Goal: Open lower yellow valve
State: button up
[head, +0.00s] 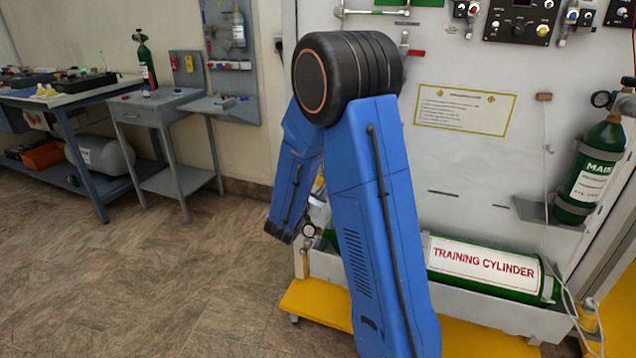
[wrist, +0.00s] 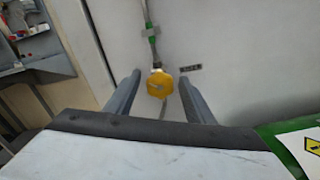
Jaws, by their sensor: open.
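A yellow valve (wrist: 159,84) sits on a thin line against the pale panel (wrist: 215,40) in the wrist view. My gripper (wrist: 160,88) is open, with one grey finger on each side of the valve in the picture. The fingers look apart from the valve, and I cannot tell how far the valve is beyond their tips. In the head view my blue arm hides the valve and my gripper.
A green training cylinder (head: 490,268) lies low along the panel above a yellow base (head: 310,302). A green main cylinder (head: 592,172) stands at the right. Tables are at the left; the floor (head: 160,270) between is clear.

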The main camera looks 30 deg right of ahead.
jog(key=c, duration=1.1)
jog(key=shift+o, duration=0.2)
jog(key=shift+n, duration=3)
jog(key=o, duration=1.1)
jog(key=shift+c, duration=0.2)
jog(key=v, duration=1.7)
jog(key=shift+s+a, duration=0.2)
